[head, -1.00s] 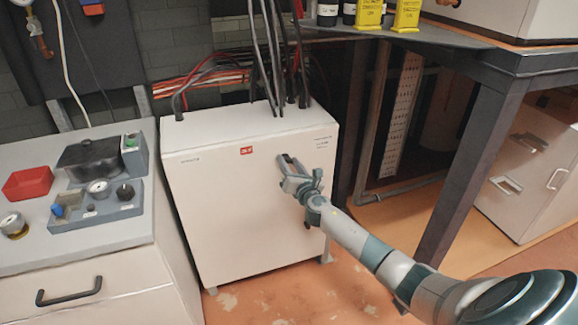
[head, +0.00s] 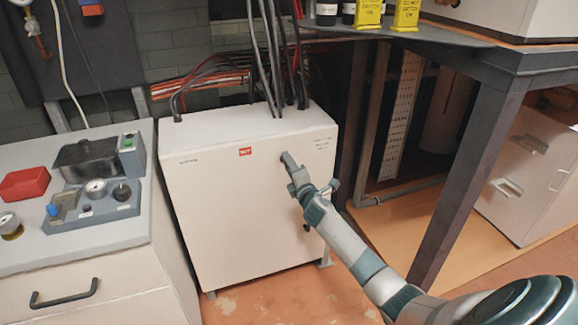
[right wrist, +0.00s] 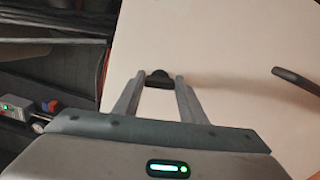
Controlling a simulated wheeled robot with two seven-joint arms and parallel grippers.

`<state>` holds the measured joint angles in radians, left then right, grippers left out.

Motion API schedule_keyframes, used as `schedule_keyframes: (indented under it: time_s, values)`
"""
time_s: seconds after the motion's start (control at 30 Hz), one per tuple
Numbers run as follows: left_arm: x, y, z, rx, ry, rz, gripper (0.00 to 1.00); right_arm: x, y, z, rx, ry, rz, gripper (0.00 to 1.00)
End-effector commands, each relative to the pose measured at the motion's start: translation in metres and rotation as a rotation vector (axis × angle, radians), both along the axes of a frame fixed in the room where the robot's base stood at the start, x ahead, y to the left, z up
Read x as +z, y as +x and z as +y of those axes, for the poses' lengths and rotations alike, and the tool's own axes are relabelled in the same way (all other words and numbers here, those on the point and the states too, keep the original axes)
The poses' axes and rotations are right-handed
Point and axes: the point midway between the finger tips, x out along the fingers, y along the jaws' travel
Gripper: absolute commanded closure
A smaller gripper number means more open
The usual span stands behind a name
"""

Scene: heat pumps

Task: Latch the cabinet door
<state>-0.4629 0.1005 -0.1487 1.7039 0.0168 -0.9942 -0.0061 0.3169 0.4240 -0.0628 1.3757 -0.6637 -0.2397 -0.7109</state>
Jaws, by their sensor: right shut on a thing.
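The cabinet (head: 235,215) is a pale box with a red label on its front, standing in the middle of the head view. Its door looks flush with the body. My right gripper (head: 285,157) reaches the upper right part of the door. In the right wrist view, its fingers (right wrist: 158,84) are shut on a small black latch knob (right wrist: 157,76) on the pale door. A dark door handle (right wrist: 297,82) shows farther right there, and low beside my arm in the head view (head: 307,227). My left gripper is not in view.
Black cables (head: 268,60) rise from the cabinet top. A dark table leg (head: 470,180) stands close to the right of my arm.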

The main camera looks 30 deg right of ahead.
Motion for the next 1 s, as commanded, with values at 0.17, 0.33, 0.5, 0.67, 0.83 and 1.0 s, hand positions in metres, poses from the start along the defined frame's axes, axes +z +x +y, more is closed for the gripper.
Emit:
schedule_keyframes:
  time_s: [0.17, 0.33, 0.5, 0.67, 0.83, 1.0]
  values:
    - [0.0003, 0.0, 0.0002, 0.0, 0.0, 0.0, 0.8, -0.0001, -0.0002, -0.0016, -0.003, 0.118, -0.028, 0.85]
    - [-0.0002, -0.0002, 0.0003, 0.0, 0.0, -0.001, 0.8, -0.0007, -0.0002, -0.0011, -0.002, 0.189, -0.046, 0.85]
    - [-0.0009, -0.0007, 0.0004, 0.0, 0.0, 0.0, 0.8, -0.001, -0.0002, -0.0011, -0.002, 0.222, -0.053, 0.85]
    - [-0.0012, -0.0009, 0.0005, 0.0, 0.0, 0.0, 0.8, -0.0011, -0.0002, -0.0012, -0.002, 0.229, -0.054, 0.85]
    - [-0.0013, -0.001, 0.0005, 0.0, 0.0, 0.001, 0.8, -0.0012, -0.0002, -0.0012, -0.002, 0.229, -0.054, 0.85]
    - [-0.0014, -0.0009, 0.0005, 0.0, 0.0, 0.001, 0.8, -0.0012, -0.0002, -0.0011, -0.002, 0.228, -0.054, 0.44]
